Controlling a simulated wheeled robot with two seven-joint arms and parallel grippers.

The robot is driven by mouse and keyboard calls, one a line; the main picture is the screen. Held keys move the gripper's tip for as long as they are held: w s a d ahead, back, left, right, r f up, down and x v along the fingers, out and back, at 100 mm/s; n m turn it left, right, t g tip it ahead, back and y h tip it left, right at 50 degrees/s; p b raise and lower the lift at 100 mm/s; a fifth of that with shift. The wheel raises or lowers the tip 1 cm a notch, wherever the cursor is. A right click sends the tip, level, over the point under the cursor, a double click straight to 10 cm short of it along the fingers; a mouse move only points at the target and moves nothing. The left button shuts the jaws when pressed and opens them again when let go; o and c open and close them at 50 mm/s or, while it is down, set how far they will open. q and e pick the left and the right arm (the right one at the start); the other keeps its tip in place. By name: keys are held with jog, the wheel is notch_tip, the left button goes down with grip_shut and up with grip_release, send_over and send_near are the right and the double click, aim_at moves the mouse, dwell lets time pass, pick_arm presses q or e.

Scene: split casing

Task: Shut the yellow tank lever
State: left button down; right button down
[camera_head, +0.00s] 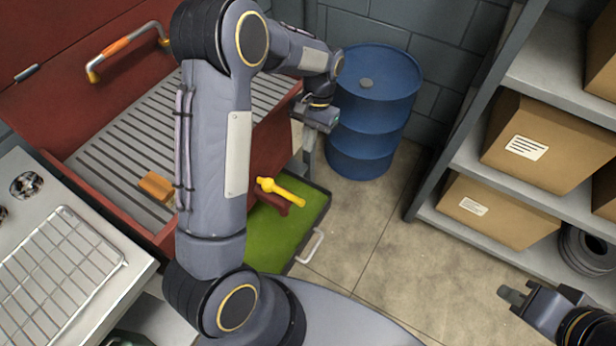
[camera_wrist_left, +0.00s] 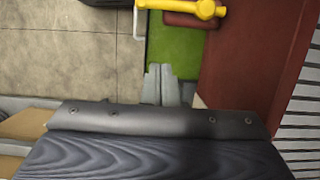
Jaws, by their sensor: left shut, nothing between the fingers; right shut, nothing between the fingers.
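The yellow lever (camera_head: 280,191) sits on a dark red mount beside the red casing, above a green surface. Its round hub is at the left, and its arm points out to the right, slightly down in the picture. In the left wrist view the lever (camera_wrist_left: 180,6) lies along the top edge. My left gripper (camera_head: 307,158) is shut and empty, beyond the lever in the head view and apart from it. Its fingers (camera_wrist_left: 162,84) also show in the wrist view. My right gripper (camera_head: 512,296) is shut and empty at the lower right, far from the lever.
The red casing (camera_head: 47,100) has a slatted grille and an open lid with an orange handle (camera_head: 116,46). A green tray (camera_head: 270,239) with a pale handle juts out below the lever. A blue barrel (camera_head: 372,110) stands behind my left gripper. Shelves with boxes (camera_head: 550,142) are at the right.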

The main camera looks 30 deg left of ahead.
aim_at(284, 194)
dwell(0.3)
pick_arm(q)
jog(key=s+f+p, duration=0.1)
jog(key=s+f, duration=0.5)
jog(key=f, duration=0.4)
jog(key=shift+s+a+f, duration=0.2)
jog(key=shift+s+a, duration=0.05)
jog(key=shift+s, duration=0.15)
pick_arm(e)
jog(key=shift+r, duration=0.7)
